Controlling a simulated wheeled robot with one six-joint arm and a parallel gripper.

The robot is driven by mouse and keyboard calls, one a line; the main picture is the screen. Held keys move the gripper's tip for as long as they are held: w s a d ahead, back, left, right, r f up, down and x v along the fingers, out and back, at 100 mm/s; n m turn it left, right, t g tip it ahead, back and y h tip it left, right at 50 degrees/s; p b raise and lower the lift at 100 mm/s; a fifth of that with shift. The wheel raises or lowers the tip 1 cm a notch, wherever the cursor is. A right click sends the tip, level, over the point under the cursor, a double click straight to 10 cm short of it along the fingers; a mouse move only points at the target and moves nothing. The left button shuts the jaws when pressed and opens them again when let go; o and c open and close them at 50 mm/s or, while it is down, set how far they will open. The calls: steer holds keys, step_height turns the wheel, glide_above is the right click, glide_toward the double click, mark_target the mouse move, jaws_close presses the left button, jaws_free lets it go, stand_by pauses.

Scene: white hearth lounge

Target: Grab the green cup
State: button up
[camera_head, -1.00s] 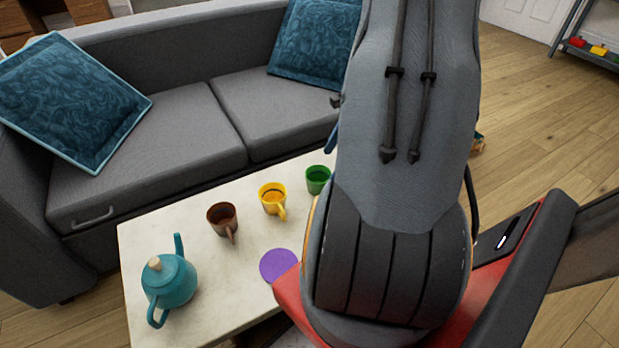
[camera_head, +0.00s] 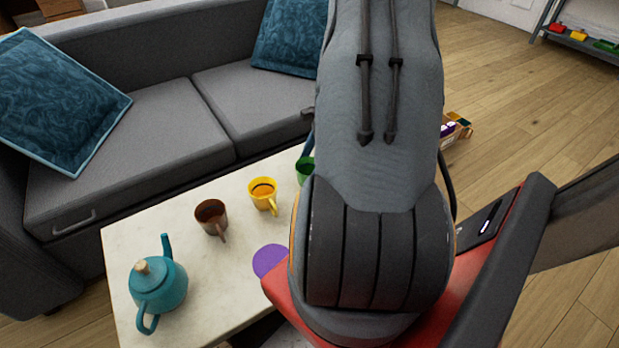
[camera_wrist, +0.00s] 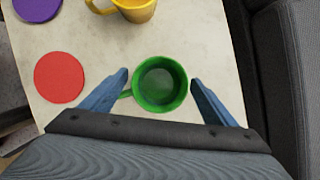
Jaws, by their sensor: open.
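The green cup (camera_wrist: 160,84) stands upright on the white table, seen from above in the wrist view. Its handle points left and lies close to the left finger. My gripper (camera_wrist: 160,92) is open, with one blue finger on each side of the cup. I cannot tell whether either finger touches it.
The white table (camera_head: 215,260) also holds a yellow cup (camera_head: 262,192), a brown cup (camera_head: 211,217), a teal teapot (camera_head: 157,284) and a purple disc (camera_head: 270,261). A red disc (camera_wrist: 60,77) shows in the wrist view. The grey sofa (camera_head: 140,110) borders the table.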

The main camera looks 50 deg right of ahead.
steer(key=c, duration=1.2)
